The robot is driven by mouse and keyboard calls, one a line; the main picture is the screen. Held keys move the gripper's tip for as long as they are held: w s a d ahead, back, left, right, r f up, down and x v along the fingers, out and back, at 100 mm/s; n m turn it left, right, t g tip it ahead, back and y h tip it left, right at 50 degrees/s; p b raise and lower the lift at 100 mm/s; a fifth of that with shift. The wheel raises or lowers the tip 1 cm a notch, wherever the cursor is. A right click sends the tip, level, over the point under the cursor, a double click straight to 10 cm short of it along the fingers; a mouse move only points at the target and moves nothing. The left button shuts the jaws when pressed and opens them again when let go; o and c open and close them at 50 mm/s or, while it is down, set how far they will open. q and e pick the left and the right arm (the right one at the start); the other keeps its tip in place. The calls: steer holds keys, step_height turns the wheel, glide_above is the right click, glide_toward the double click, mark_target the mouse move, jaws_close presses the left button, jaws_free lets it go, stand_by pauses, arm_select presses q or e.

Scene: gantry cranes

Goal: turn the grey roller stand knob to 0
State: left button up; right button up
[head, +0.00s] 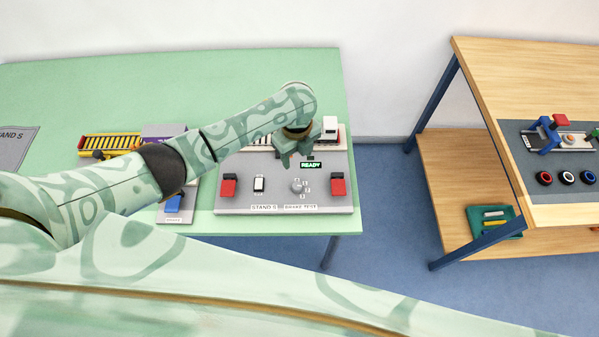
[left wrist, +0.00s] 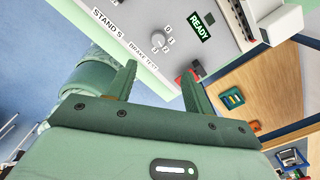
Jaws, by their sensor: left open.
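The grey roller stand knob (head: 298,186) is a small round dial on the grey panel (head: 240,200) marked STAND S and BRAKE TEST. It also shows in the left wrist view (left wrist: 158,40), with small numbered labels beside it. Which number it points to is too small to tell. My left gripper (head: 296,160) is open and empty above the panel, behind the knob in the head view. In the left wrist view the knob lies beyond the two spread fingers (left wrist: 158,74), apart from them. My right gripper is not in view.
A green READY display (head: 310,165), red blocks (head: 338,186) (head: 229,186) and a white switch (head: 259,184) sit around the knob. A yellow rack (head: 110,142) is at left. A wooden bench (head: 520,80) stands at right, across a floor gap.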

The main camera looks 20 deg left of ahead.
arm_select(q)
steer(key=b, duration=0.3)
glide_above(297, 185)
step_height(297, 185, down, 7)
step_height(297, 185, down, 7)
steer(key=b, duration=0.3)
steer(key=shift+r, duration=0.1)
steer(key=shift+f+b, duration=0.45)
steer(key=shift+f, duration=0.3)
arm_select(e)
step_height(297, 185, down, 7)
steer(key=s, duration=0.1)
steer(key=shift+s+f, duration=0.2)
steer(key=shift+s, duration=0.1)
arm_select(q)
steer(key=shift+c, duration=0.3)
steer(key=c, duration=0.9)
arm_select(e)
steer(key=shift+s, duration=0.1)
